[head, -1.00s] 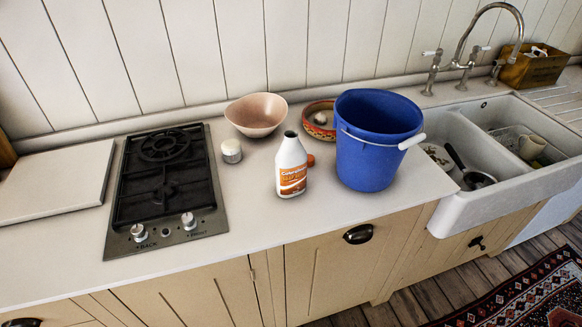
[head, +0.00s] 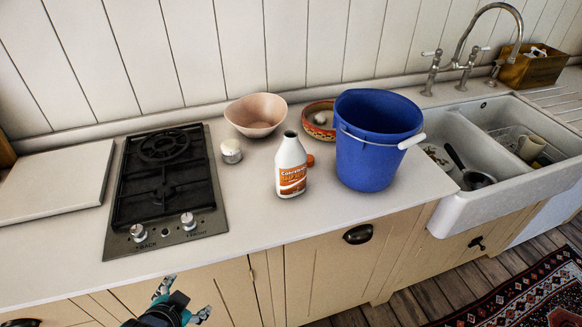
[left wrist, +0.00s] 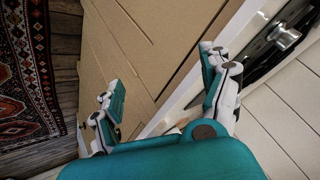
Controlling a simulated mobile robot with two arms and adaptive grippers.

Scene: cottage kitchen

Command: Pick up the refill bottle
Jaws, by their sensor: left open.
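The refill bottle (head: 291,168) is white with an orange label and an open dark mouth. It stands upright on the white counter, left of the blue bucket. My left gripper (head: 182,298) is low in the head view, in front of the cabinet doors and below the counter's front edge. It is open and empty, apart from the bottle, to its lower left. In the left wrist view its two fingers (left wrist: 165,105) are spread wide with cabinet front and counter edge behind them. The bottle does not show in that view. My right gripper is not in view.
The blue bucket (head: 376,143) stands close right of the bottle. A gas hob (head: 166,180) lies left. Counter in front of the bottle is clear.

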